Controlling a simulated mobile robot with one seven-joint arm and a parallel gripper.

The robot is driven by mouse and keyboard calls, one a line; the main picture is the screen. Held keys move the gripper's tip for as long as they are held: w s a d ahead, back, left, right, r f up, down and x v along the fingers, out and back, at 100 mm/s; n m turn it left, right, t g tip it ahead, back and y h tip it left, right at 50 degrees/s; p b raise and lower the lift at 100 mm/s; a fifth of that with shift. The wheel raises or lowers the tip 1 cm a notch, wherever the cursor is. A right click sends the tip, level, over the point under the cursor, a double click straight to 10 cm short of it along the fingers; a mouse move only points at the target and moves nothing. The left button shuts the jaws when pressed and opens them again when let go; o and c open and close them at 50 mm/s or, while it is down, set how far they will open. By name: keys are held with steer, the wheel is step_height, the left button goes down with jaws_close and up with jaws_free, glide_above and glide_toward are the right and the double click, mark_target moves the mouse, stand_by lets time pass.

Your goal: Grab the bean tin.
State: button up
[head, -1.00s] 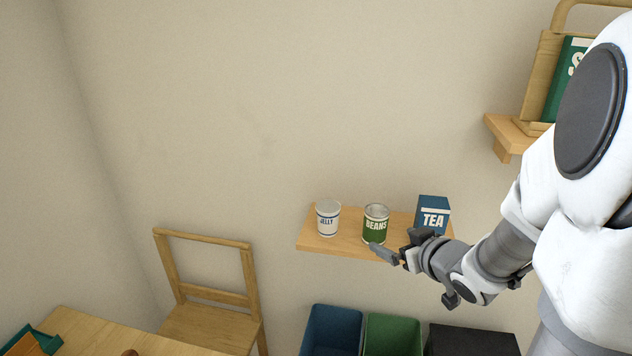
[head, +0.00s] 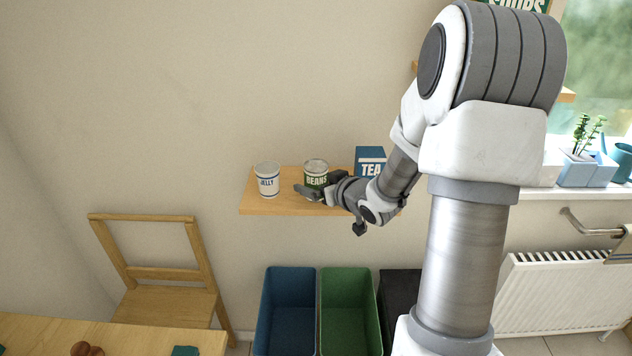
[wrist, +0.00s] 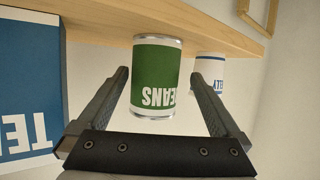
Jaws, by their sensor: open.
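The bean tin (head: 316,173) is a green can with a silver rim and the word BEANS, standing upright on a wooden wall shelf (head: 262,208). In the head view my gripper (head: 309,192) is in front of it and hides its lower part. In the wrist view the tin (wrist: 155,75) shows upside down between the two spread fingers of my gripper (wrist: 160,80). The gripper is open and empty. Gaps show between the tin and both fingers.
A blue tea box (head: 370,157) stands to the right, partly behind my arm. Below the shelf are a blue bin (head: 285,310) and a green bin (head: 347,310). A wooden chair (head: 150,273) is at left.

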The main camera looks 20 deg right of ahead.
mark_target(310, 178)
steer(key=shift+d+x, duration=0.15)
steer(key=shift+x, duration=1.15)
steer(key=shift+d+x, duration=0.15)
steer(key=shift+x, duration=1.15)
steer(key=shift+r, duration=0.1)
steer(key=c, duration=1.3)
